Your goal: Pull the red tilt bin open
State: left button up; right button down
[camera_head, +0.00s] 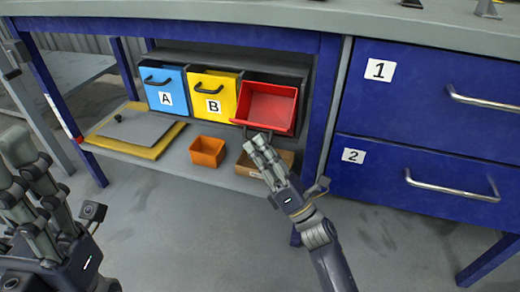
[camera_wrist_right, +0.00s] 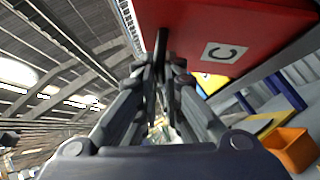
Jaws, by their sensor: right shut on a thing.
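The red tilt bin (camera_head: 268,106) is the rightmost of the bins under the worktop. It is tilted forward, and its inside shows in the head view. Its front with the label C (camera_wrist_right: 224,53) shows in the right wrist view. My right gripper (camera_head: 259,142) is at the bin's lower front edge, shut on its dark handle (camera_wrist_right: 161,48). The fingers hide part of the handle. My left gripper (camera_head: 18,165) is open and empty at the lower left, well away from the bins.
A blue bin A (camera_head: 160,82) and a yellow bin B (camera_head: 223,90) sit shut to the left. An orange box (camera_head: 207,151) and a cardboard box (camera_head: 245,165) are on the shelf below. Blue drawers 1 (camera_head: 420,80) and 2 (camera_head: 400,165) are at the right.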

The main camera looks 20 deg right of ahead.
jog(key=c, duration=1.7)
grip_release()
jog(key=shift+s+f, duration=0.1)
jog(key=v, duration=1.1)
jog(key=shift+s+d+f, duration=0.2)
jog(key=shift+s+f, duration=0.05)
